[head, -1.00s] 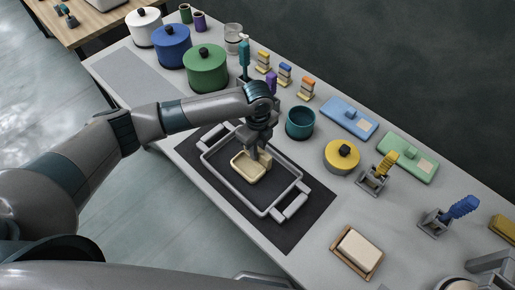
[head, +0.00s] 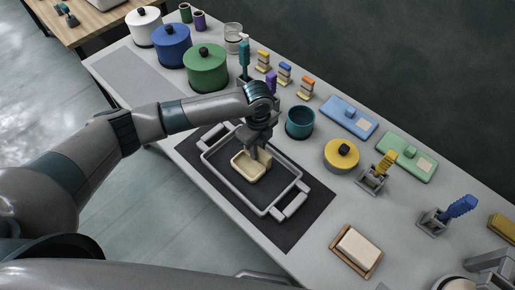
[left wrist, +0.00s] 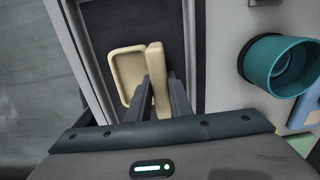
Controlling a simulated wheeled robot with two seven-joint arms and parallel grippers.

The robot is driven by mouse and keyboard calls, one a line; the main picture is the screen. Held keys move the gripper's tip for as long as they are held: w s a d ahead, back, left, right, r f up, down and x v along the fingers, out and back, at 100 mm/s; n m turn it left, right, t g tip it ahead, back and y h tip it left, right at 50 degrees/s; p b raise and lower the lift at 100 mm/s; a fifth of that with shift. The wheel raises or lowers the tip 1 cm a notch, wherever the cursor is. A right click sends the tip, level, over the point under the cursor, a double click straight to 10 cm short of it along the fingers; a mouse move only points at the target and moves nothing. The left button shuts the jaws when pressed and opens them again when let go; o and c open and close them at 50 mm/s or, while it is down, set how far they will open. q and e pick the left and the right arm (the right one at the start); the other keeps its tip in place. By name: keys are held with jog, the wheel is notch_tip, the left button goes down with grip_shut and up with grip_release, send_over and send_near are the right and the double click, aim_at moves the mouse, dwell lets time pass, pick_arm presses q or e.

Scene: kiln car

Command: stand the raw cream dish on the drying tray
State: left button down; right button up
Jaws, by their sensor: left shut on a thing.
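The raw cream dish (head: 247,168) is a shallow rectangular dish with a thick upright grip block along one side. It is inside the outline of the drying tray (head: 294,187), a grey-rimmed tray with a dark floor and end handles. My left gripper (head: 257,156) comes down from above and is shut on the block. In the left wrist view the dish (left wrist: 126,72) shows at the left of the fingers, with the block (left wrist: 158,80) between them. The dish looks level; I cannot tell whether its underside touches the tray floor. My right gripper is not in view.
The tray lies on a dark mat (head: 300,232). A green pot (head: 207,70) stands at the far left, and a wooden box with a cream block (head: 357,250) at the front right.

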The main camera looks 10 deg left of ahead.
pick_arm(q)
jog(key=shift+f, duration=0.6)
dwell(0.7)
jog(key=c, duration=1.5)
grip_release()
jog(key=shift+r, duration=0.2)
jog(key=shift+r, duration=0.15)
jog(key=shift+r+p, duration=2.35)
jog(key=shift+r, duration=1.25)
